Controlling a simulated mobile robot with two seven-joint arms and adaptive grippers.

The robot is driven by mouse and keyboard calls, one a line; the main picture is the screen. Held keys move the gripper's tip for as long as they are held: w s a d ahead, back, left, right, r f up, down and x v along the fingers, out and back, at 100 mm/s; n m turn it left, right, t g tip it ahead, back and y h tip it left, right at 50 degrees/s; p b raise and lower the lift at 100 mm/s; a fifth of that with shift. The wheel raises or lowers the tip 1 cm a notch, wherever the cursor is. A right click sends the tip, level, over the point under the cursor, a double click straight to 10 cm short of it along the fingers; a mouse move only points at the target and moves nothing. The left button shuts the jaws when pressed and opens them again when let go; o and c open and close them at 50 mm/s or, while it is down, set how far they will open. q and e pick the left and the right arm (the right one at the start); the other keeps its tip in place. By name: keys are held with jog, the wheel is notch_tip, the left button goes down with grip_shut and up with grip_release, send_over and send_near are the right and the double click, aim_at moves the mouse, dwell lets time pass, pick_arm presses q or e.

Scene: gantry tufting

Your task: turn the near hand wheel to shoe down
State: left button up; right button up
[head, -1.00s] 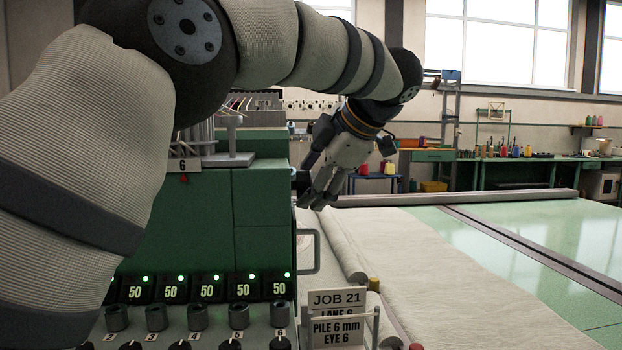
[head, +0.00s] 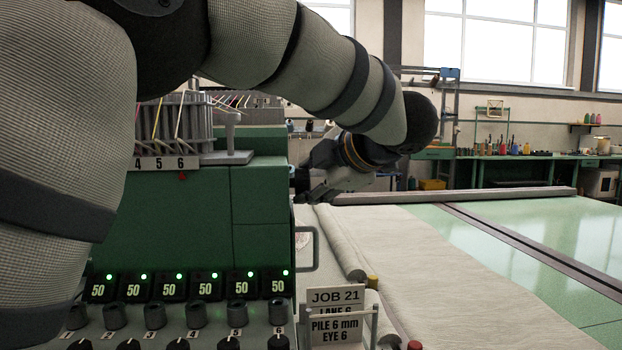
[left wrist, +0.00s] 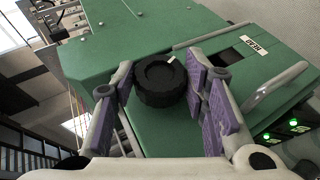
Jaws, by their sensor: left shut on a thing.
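The near hand wheel (left wrist: 160,82) is a round black knob on the side of the green machine head, seen in the left wrist view. A white mark shows on its upper right rim. My left gripper (left wrist: 163,84) has its purple-padded fingers on both sides of the wheel and is shut on it. In the head view my left gripper (head: 318,190) is at the right side of the green machine head (head: 258,195), dark and partly hidden by its own wrist. The wheel is hard to make out there. My right gripper is not in view.
A row of lit displays (head: 209,287) reading 50 sits above several knobs on the machine's front. A metal handle (head: 308,250) sticks out below the gripper. Pale cloth (head: 420,250) covers the table to the right.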

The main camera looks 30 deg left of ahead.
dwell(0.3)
pick_arm(q)
jog(key=o, duration=1.2)
jog(key=v, duration=1.2)
jog(key=shift+d+f, duration=0.1)
jog(key=shift+f, duration=0.15)
